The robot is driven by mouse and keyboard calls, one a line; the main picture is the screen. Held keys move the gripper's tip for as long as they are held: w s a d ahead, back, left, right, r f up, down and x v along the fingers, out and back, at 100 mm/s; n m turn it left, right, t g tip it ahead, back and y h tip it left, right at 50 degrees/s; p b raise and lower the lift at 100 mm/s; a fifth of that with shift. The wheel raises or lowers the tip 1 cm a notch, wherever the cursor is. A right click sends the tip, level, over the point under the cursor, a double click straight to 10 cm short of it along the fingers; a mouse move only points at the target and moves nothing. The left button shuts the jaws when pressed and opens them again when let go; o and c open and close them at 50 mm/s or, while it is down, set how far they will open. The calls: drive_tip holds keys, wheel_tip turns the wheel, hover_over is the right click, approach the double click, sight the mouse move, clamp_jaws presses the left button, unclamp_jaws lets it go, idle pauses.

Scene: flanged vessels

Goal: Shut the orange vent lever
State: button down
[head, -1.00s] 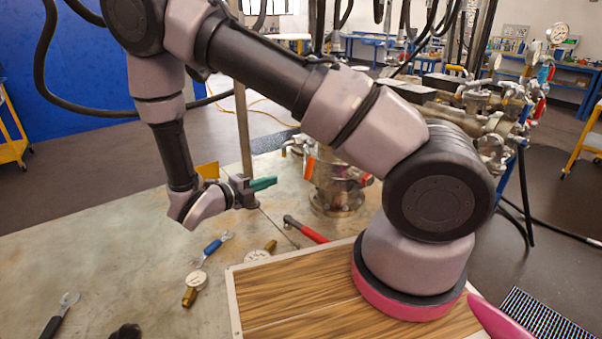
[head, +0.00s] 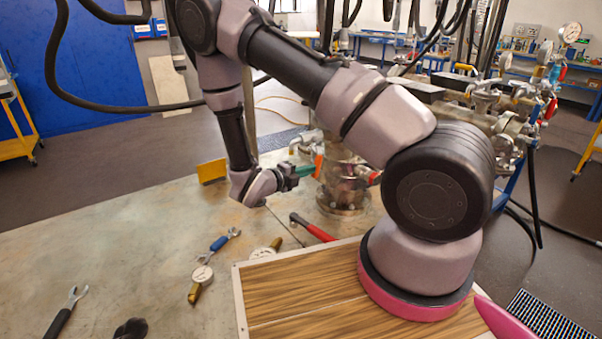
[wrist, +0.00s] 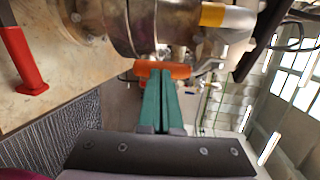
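The orange vent lever (head: 319,165) is on the near left side of a flanged metal vessel (head: 343,185) and hangs roughly upright in the head view. In the wrist view the lever (wrist: 180,70) lies across the picture, just beyond my fingertips. My gripper (head: 308,170) has green fingers that point right at the lever. In the wrist view the fingers (wrist: 160,74) lie side by side with no clear gap, and nothing shows between them. Their tips overlap the lever in the picture; I cannot tell whether they touch it.
A red-handled tool (head: 312,228) lies on the metal table before the vessel. A blue-handled wrench (head: 220,242), gauges and another wrench (head: 65,312) lie nearer. A yellow bracket (head: 212,171) stands behind my wrist. More valves and pipework (head: 500,115) stand at right.

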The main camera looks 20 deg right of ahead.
drive_tip(key=shift+d, duration=0.15)
drive_tip(key=shift+w+d+f+t+h, duration=0.3)
drive_tip(key=shift+d+f+t+h, duration=0.2)
drive_tip(key=shift+d+t+h, duration=0.45)
drive_tip(key=shift+a+n+g, duration=0.25)
drive_tip(key=shift+n, duration=0.05)
